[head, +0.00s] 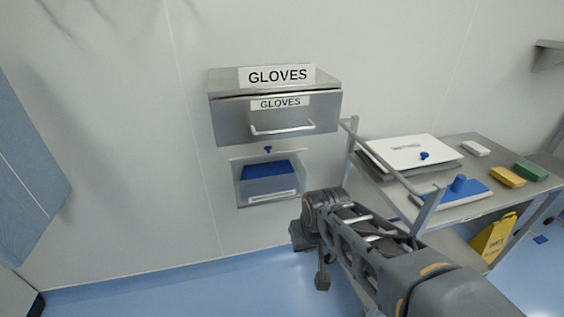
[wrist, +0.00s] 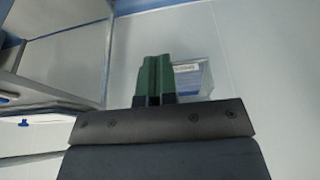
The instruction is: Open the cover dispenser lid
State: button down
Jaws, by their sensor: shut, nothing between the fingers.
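A metal dispenser (head: 230,122) labelled GLOVES hangs on the wall, with a bar handle (head: 283,130) on its front. Its front looks closed. Below it is a clear wall box (head: 268,198) with blue contents and a white label along its lower front. A small blue knob (head: 267,149) sits at its top edge. No label reading "cover" can be made out. In the wrist view, my gripper (wrist: 154,60) has its green fingers together and empty. The clear box (wrist: 192,72) shows behind and right of them, partly hidden by the gripper. In the head view, my arm ends low and right of the box.
A metal cart (head: 455,155) with a raised rail (head: 385,160) stands at right, close to my arm. It carries a white board (head: 405,150), a blue pad (head: 445,198) and sponges (head: 507,177). A yellow sign (head: 490,240) is below.

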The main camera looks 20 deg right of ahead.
aim_at(269, 154)
jog(key=k, duration=0.45)
jog(key=u, duration=1.7)
jog(key=i, duration=0.95)
jog(key=z, duration=1.95)
